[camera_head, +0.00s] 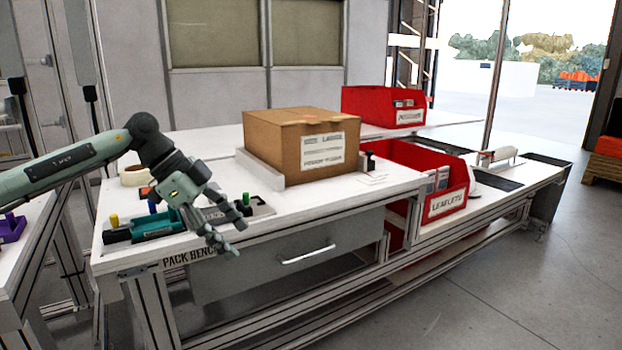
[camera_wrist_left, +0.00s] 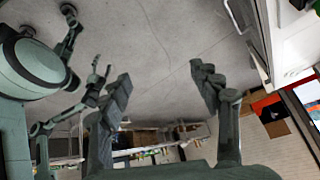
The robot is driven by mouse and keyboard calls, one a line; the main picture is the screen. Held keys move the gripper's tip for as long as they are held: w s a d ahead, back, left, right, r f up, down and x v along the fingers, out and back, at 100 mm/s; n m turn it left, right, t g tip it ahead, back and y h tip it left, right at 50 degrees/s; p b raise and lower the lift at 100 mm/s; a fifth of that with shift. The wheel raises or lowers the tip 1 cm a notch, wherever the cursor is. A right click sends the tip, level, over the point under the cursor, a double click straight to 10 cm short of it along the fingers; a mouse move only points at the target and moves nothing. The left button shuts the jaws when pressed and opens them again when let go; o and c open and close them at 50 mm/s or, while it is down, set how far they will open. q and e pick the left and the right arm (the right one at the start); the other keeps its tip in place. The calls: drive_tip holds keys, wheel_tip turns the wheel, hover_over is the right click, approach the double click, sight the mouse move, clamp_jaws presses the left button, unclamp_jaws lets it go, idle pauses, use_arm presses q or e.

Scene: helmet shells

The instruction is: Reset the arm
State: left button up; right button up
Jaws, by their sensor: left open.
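My left arm comes in from the left in the head view. My left gripper (camera_head: 231,235) hangs in front of the pack bench (camera_head: 350,197), near its front left corner. It is open and empty. In the left wrist view its two fingers stand wide apart, with bare floor between the tips (camera_wrist_left: 160,77). Nothing touches the fingers. My right arm is not in the head view. In the left wrist view a small grey-green arm shows at the left, probably my right one.
On the bench a green holder (camera_head: 150,228) stands beside the gripper, and a closed cardboard box (camera_head: 285,135) stands farther back. A red leaflet bin (camera_head: 446,203) is to the right. A drawer (camera_head: 270,268) is below the bench top. The floor (camera_head: 500,290) in front is clear.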

use_arm(q)
drive_tip(key=d+n+t+h, duration=0.1)
drive_tip(key=d+t+h, duration=0.85)
drive_tip(key=d, duration=0.95)
drive_tip(key=w+a+f+n+t+y, duration=0.4)
drive_tip(key=a+f+n+t+y, duration=0.35)
drive_tip(key=a+f+n, duration=0.3)
drive_tip(key=s+a+f+n+g+y, duration=0.5)
drive_tip(key=a+f+y, duration=0.3)
drive_tip(key=a+f, duration=0.45)
drive_tip(key=s+a+f+g, duration=0.2)
drive_tip(key=s+f+g, duration=0.1)
drive_tip(key=s+f, duration=0.4)
drive_tip(key=s+a+f+g+y, duration=0.1)
drive_tip(key=s+a+f+g, duration=0.2)
drive_tip(key=s+f, duration=0.4)
drive_tip(key=s+a+f+g+y, duration=0.1)
drive_tip(key=s+f, duration=0.6)
drive_tip(key=s, duration=0.9)
drive_tip(key=shift+a+f+n+g, duration=0.4)
drive_tip(key=shift+a+g, duration=0.5)
drive_tip(key=shift+g, duration=0.3)
